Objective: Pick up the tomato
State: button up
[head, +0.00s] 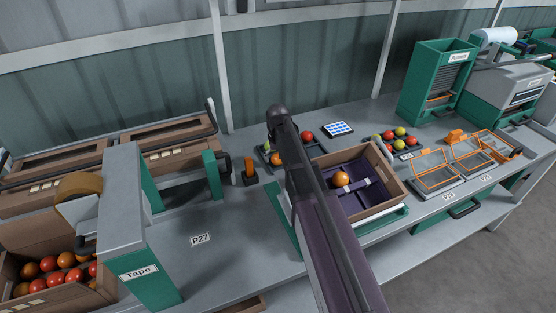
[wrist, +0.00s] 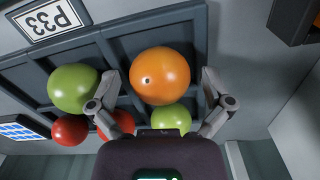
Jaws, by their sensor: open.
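An orange tomato (wrist: 160,72) sits in a dark compartment tray (wrist: 28,88) in the wrist view. My gripper (wrist: 160,78) is open, with one finger on each side of this tomato and a small gap showing at both sides. A green tomato (wrist: 73,87) is left of the left finger. A red tomato (wrist: 70,130) and another red one (wrist: 117,123), partly covered by the left finger, lie below. A second green tomato (wrist: 170,118) is just below the orange one. In the head view my arm hides the gripper and part of the tray; an orange tomato (head: 277,159) shows beside it.
A brown crate (head: 385,172) with an orange tomato (head: 341,179) stands right of my arm. A blue-and-white panel (head: 338,129) lies behind it. More tomatoes (head: 400,132) and orange-framed trays (head: 433,170) are farther right. The bench near the P27 label (head: 201,240) is clear.

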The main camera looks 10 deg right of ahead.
jog(key=c, duration=0.7)
notch_tip(320, 180, up, 10)
jog(key=p, duration=1)
jog(key=shift+r, duration=0.1)
dwell(0.8)
notch_tip(320, 180, up, 13)
jog(key=p, duration=1.3)
jog(key=shift+s, duration=0.1)
